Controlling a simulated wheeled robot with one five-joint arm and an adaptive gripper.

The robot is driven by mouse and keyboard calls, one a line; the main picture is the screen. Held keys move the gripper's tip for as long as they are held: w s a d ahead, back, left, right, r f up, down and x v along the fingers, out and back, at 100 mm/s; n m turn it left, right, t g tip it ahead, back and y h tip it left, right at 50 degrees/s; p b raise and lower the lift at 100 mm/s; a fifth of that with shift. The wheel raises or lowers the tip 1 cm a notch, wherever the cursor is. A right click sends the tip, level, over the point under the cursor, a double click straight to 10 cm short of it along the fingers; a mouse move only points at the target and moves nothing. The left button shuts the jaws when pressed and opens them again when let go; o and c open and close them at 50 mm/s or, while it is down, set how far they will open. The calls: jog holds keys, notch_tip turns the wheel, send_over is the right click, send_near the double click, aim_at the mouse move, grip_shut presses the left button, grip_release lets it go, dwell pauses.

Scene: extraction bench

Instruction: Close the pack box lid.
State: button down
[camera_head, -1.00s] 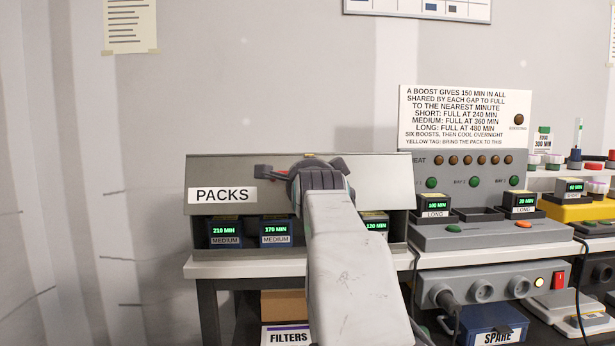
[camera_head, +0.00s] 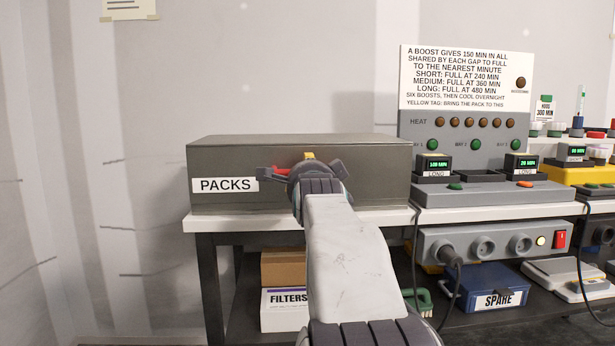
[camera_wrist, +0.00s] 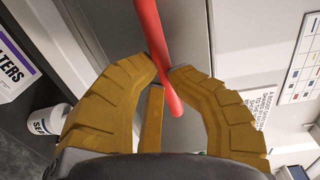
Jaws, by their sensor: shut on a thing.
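The pack box (camera_head: 380,150) is a dark grey box on the white bench at centre left. Its lid (camera_head: 230,203), labelled PACKS, now hangs down as an upright front face, and no gap shows below it in the head view. The packs inside are hidden. My gripper (camera_head: 309,168) is at the middle of the lid's front, partly hidden by my own arm. In the wrist view, the yellow-brown fingers of my gripper (camera_wrist: 166,72) are closed around the red handle bar (camera_wrist: 152,35), beside the grey lid surface.
Right of the box is a grey heating panel (camera_head: 470,125) with bays holding two LONG packs. Below the bench are a FILTERS box (camera_head: 284,308), a blue SPARE case (camera_head: 480,280) and a cable (camera_head: 412,260).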

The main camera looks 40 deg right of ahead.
jog(key=shift+w+f, duration=0.25)
jog(key=shift+f, duration=0.4)
jog(key=c, duration=1)
grip_release()
jog(key=shift+w+d+f, duration=0.2)
jog(key=shift+f, duration=0.05)
jog(key=shift+r, duration=0.15)
jog(key=shift+s+r, duration=0.1)
jog(key=shift+r, duration=0.05)
jog(key=v, duration=1.2)
